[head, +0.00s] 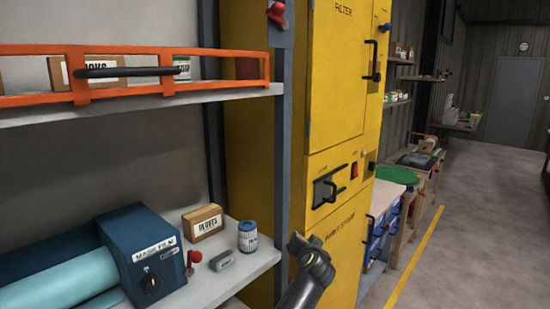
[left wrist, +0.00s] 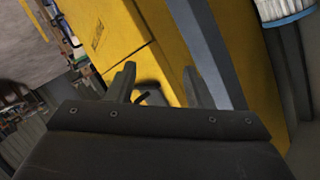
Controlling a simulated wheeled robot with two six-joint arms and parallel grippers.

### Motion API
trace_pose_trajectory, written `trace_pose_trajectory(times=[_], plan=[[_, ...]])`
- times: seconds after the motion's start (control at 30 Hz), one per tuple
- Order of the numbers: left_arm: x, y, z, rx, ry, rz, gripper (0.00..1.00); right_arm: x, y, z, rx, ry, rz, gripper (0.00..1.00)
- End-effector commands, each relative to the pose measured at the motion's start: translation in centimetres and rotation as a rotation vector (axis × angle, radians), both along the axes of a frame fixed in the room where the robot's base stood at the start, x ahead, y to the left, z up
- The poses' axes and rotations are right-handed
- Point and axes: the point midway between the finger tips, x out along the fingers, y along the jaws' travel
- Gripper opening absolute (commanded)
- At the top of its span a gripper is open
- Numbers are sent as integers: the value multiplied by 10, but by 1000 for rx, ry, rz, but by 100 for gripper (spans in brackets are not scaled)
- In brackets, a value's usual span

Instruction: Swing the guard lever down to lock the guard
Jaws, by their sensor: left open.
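The orange guard (head: 168,75) runs along the front of the upper shelf, with a black handle (head: 110,71) on it. A red lever (head: 276,10) sits on the grey shelf post at the guard's right end, near the top edge of the head view. My left gripper (head: 309,250) is well below that lever, in front of the yellow cabinet and right of the lower shelf. In the left wrist view the left gripper (left wrist: 160,85) has its fingers apart with nothing between them. The lever does not show there. My right gripper is in neither view.
The yellow cabinet (head: 340,110) with black handles stands right of the post. The lower shelf (head: 215,285) holds a blue film box (head: 140,255) with another small red lever (head: 193,258), a gloves box (head: 203,222) and a jar (head: 248,237). Open floor (head: 450,240) lies right.

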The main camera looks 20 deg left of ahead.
Motion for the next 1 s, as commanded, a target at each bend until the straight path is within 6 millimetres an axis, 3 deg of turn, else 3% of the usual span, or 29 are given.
trace_pose_trajectory(times=[0.03, 0.13, 0.2, 0.3, 0.4, 0.5, 0.67, 0.8, 1.0], plan=[[8, -11, 70, 12, -98, 19, 47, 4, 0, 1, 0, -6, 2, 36], [3, -26, 191, 27, -273, 83, 47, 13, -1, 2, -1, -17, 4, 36], [-14, -35, 272, 24, -397, 132, 47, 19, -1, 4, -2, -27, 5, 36], [-52, -44, 373, -1, -566, 203, 47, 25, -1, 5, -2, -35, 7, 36], [-96, -50, 448, -40, -707, 267, 47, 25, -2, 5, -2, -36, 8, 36], [-134, -52, 497, -80, -810, 315, 47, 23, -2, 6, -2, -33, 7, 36], [-169, -53, 533, -120, -894, 357, 47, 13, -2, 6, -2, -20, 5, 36], [-170, -46, 545, -125, -908, 367, 47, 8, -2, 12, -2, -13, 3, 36], [-147, -21, 561, -122, -904, 368, 47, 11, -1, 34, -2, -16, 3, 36]])
